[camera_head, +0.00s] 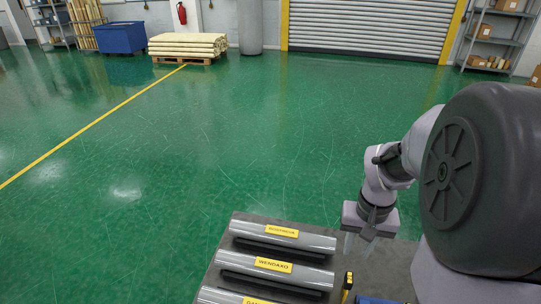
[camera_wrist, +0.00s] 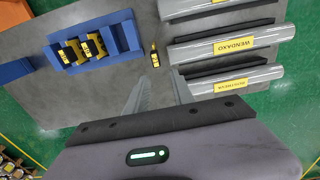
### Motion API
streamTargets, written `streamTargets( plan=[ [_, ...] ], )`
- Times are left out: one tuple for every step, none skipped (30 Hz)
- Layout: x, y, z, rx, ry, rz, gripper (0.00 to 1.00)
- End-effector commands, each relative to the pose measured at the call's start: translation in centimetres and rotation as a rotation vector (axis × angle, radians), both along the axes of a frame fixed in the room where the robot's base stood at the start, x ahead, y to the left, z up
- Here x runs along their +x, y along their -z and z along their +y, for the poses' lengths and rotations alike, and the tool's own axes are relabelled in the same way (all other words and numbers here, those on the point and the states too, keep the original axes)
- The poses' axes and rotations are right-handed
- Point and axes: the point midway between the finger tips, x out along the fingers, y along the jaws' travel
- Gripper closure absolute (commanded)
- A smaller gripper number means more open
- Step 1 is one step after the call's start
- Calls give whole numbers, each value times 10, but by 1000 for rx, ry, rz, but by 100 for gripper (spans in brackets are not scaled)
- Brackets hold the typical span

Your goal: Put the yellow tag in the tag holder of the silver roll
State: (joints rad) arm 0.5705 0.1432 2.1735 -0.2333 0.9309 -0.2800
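Several grey-silver rolls with yellow labels lie side by side on a dark grey table. In the head view, the far roll (camera_head: 320,243) and the middle roll (camera_head: 318,278) show; the near one is cut off by the lower edge. A small black-and-yellow piece (camera_wrist: 155,55), perhaps the tag, lies alone on the table left of the rolls in the wrist view; it also shows in the head view (camera_head: 347,287). My gripper (camera_wrist: 162,75) is open and empty, its fingers above the table near the rolls' ends. I cannot make out a tag holder.
A blue rack (camera_wrist: 124,37) holding several black-and-yellow pieces stands on the table (camera_wrist: 75,100). Another blue object (camera_wrist: 14,70) is at the table's left edge. Beyond the table, the green floor (camera_head: 200,150) is clear up to a pallet (camera_head: 185,60).

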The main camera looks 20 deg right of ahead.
Motion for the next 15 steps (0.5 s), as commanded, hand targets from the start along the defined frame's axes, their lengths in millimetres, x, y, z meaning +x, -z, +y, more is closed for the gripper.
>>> streamTargets(
  plan=[
    [-2, 2, -8, 6, 6, 17, 71],
    [-3, 4, -11, 7, 6, 24, 71],
    [-4, 7, -14, 8, 7, 29, 71],
    [-4, 8, -15, 8, 6, 29, 71],
    [-4, 9, -15, 8, 6, 29, 71],
    [-4, 13, -14, 8, 6, 30, 71],
    [-4, 18, -14, 8, 5, 30, 71],
    [-4, 25, -14, 9, 5, 30, 71],
    [-4, 37, -13, 10, 6, 31, 71],
    [-4, 47, -13, 10, 6, 31, 71],
    [-4, 57, -13, 9, 5, 32, 71],
    [-4, 70, -13, 10, 5, 32, 71],
    [-4, 80, -13, 10, 5, 31, 71],
    [-4, 89, -13, 10, 6, 32, 71],
    [-4, 99, -13, 9, 5, 31, 71]
  ],
)
